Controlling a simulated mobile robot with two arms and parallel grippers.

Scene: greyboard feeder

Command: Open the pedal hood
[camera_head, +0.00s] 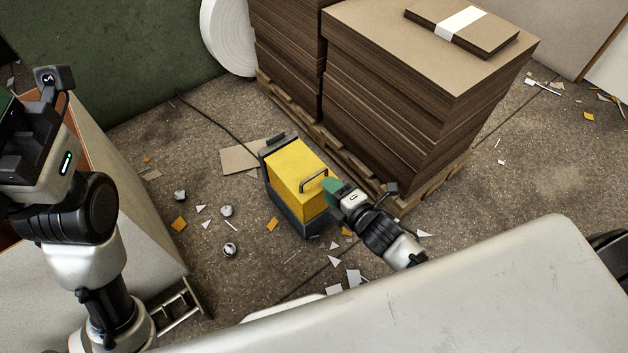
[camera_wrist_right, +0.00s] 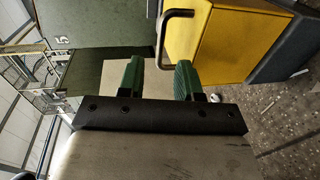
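The pedal hood is a yellow box (camera_head: 298,172) with a dark handle (camera_head: 313,181) on top, standing closed on a dark grey base (camera_head: 297,218) on the floor. My right gripper (camera_head: 331,186) is at the right side of the hood, close to the handle. In the right wrist view the green fingers (camera_wrist_right: 160,78) are apart with nothing between them. The handle (camera_wrist_right: 171,13) and yellow hood (camera_wrist_right: 236,42) lie just beyond the fingertips; I cannot tell whether they touch. My left arm (camera_head: 75,205) is at the left; its fingers are not clearly visible.
A pallet (camera_head: 350,160) with tall stacks of greyboard (camera_head: 415,110) stands right behind the hood. A cable (camera_head: 215,122) runs from the base towards the wall. Paper scraps and crumpled balls (camera_head: 227,211) litter the floor. A pale surface (camera_head: 470,290) fills the front right.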

